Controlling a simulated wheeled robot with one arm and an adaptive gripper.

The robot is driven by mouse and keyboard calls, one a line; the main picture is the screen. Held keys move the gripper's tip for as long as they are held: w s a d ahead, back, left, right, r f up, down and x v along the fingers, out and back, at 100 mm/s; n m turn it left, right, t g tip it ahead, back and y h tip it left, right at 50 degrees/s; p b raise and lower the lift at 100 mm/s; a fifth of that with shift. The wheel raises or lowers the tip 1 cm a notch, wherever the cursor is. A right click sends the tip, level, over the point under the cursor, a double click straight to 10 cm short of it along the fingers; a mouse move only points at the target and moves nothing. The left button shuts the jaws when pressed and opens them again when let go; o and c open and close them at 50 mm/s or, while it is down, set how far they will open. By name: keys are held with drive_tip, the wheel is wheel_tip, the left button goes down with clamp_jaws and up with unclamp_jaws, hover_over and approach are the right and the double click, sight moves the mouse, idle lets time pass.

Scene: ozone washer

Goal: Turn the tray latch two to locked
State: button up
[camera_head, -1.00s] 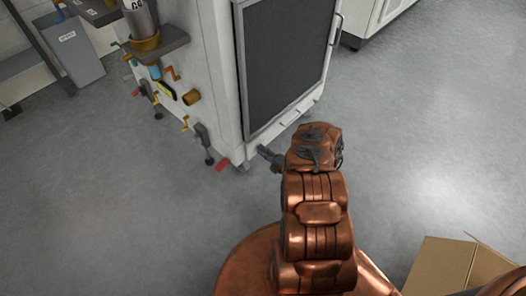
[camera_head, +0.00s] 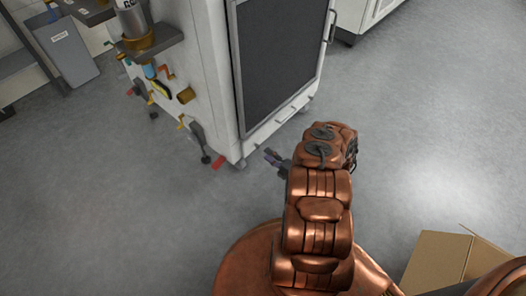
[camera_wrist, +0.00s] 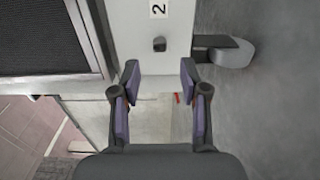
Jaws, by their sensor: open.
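A white panel (camera_wrist: 122,25) with a label reading 2 (camera_wrist: 158,9) is ahead of my gripper in the wrist view. A small dark piece (camera_wrist: 159,44) sits just under the label, between the lines of my fingers; it looks like the latch, but its lock position cannot be told. My gripper (camera_wrist: 160,82) is open and empty, its purple-padded fingers on either side and short of this piece. In the head view my gripper (camera_head: 273,158) is by the lower front corner of the white washer (camera_head: 213,75); the latch cannot be made out there.
The washer's dark door (camera_head: 280,50) is beside the panel. A grey rounded part on a dark bracket (camera_wrist: 236,52) is at the right in the wrist view. Valves and handles (camera_head: 186,95) stick out from the washer's side. A cardboard box (camera_head: 440,262) is at lower right.

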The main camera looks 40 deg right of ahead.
drive_tip(key=shift+v, duration=2.95)
